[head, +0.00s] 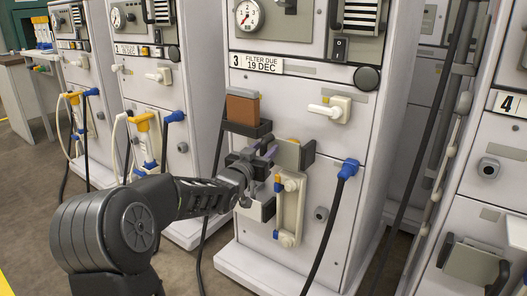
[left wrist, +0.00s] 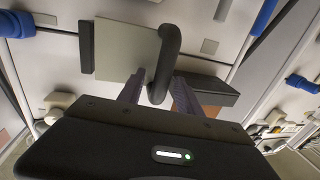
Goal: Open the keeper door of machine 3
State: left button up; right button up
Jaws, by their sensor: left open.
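Machine 3 (head: 300,105) stands in the middle of the head view, its front marked with a 3 and a filter label. Its keeper door, a flat beige plate (head: 287,155), sits low on the front with a dark block (head: 308,153) along its right edge. In the left wrist view the plate (left wrist: 125,50) has a dark curved handle (left wrist: 166,55) on one side. My left gripper (head: 268,153) is open at the door. In the wrist view its fingers (left wrist: 160,82) reach either side of the handle's near end; contact cannot be told. The gripper hides the handle in the head view.
A brown box on a dark holder (head: 242,108) is just above my gripper. A beige fitting with blue caps (head: 290,212) is below the door, and a blue connector with a dark hose (head: 348,168) is to the right. Machine 4 (head: 500,140) stands at the right.

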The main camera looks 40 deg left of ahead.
pick_arm(q)
jog(key=shift+c, duration=0.4)
grip_shut()
dwell(0.9)
